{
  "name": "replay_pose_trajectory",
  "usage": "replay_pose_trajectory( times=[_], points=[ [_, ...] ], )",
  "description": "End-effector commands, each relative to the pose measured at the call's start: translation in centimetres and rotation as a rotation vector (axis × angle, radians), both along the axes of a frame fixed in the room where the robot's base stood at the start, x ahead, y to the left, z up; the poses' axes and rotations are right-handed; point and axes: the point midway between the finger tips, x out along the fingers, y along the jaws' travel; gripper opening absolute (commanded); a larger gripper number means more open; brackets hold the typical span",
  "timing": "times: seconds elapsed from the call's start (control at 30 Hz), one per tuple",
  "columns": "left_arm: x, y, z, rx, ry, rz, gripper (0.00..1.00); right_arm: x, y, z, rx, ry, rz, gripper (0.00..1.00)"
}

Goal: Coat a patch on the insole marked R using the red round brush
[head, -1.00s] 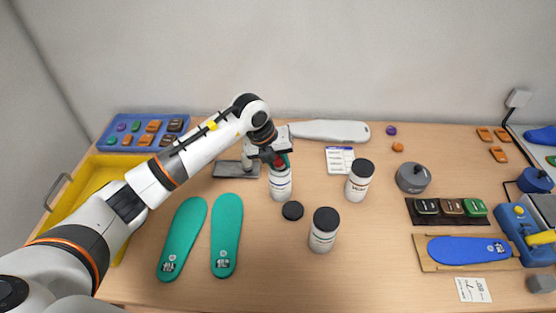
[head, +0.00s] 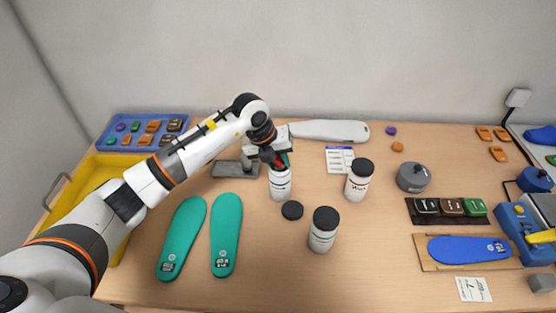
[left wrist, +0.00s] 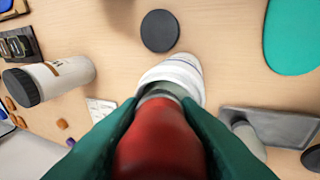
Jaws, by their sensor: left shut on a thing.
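My left gripper (head: 278,158) is shut on the red round brush (left wrist: 160,140), its green fingers on both sides of the red handle in the left wrist view. The brush points down into the mouth of an open white bottle (head: 280,184); its tip is hidden inside. The bottle's rim (left wrist: 172,72) also shows in the left wrist view. Two green insoles lie side by side on the table, a left one (head: 182,238) and a right one (head: 227,235), each with a small mark at the heel that is too small to read. My right gripper is not in view.
A black cap (head: 292,210) lies in front of the open bottle. Two capped bottles (head: 323,230) (head: 359,180) stand to the right. A yellow tray (head: 85,190) is at the left, and a blue insole (head: 468,249) lies on a board at the right.

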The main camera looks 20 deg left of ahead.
Motion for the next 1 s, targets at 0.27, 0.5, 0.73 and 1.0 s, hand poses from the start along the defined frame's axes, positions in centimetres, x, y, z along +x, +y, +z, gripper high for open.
replay_pose_trajectory(
  times=[0.27, 0.5, 0.73, 1.0],
  points=[
    [-0.3, 0.2, -0.7, 0.009, 0.015, 0.002, 0.07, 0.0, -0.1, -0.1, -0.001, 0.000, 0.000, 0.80],
    [-0.3, 0.2, -0.2, 0.010, 0.015, 0.002, 0.07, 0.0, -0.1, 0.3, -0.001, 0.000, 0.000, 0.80],
    [-0.2, 0.2, 2.0, 0.006, 0.008, 0.001, 0.07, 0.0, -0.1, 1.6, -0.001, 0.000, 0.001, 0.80],
    [-0.1, 0.1, 4.3, 0.005, 0.005, 0.000, 0.07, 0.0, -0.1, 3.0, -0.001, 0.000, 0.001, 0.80]
  ],
)
